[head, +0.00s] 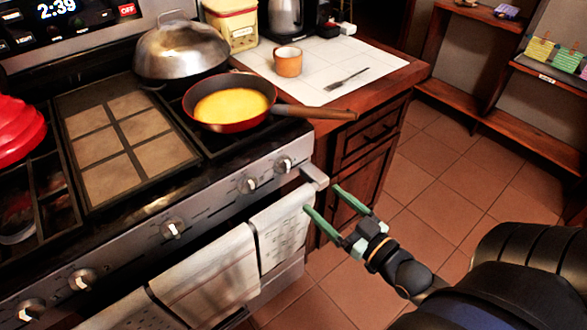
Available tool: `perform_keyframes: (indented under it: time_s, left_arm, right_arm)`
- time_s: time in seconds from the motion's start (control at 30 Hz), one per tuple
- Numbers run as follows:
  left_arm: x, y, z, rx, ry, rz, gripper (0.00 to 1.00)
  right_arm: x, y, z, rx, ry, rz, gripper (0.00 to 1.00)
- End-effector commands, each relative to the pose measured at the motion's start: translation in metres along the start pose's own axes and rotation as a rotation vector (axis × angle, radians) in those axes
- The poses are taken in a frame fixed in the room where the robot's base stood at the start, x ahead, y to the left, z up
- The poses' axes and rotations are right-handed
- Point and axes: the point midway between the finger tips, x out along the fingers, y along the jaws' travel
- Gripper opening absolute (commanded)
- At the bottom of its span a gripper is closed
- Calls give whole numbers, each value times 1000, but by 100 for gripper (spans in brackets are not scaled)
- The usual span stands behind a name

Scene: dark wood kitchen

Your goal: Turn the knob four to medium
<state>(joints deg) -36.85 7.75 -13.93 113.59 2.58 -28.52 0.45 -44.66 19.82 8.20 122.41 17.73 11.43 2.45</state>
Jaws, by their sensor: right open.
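Several round metal knobs line the sloped front panel of the stove. The two nearest my gripper are one knob (247,184) left of the panel's right end and the rightmost knob (284,164). Others are a middle knob (173,228) and two farther left, one (83,279) and another (30,311). I cannot read any numbers or setting marks, so which is knob four is unclear. My right gripper (321,198) is open and empty, with green fingers apart, in front of the stove's right end, right of and below the rightmost knob. My left gripper is not in view.
A red pan (200,119) with yellow food sits on the right burner, its handle reaching over the counter edge. A domed metal lid (181,52) is behind it. Towels (208,272) hang along the oven handle (314,178) below the knobs. Tiled floor (437,190) is clear at right.

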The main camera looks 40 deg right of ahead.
Motion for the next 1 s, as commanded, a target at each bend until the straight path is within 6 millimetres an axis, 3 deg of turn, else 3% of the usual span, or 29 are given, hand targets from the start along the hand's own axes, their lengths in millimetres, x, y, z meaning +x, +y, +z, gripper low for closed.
perform_keyframes:
  time_s: [0.17,0.8,1.0]
  left_arm:
    - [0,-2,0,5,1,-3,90]
    - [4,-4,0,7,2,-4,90]
    - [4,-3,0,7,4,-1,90]
  right_arm:
    - [12,0,-2,0,7,0,87]
    - [108,0,-1,1,5,1,87]
    - [122,0,-1,1,2,1,87]
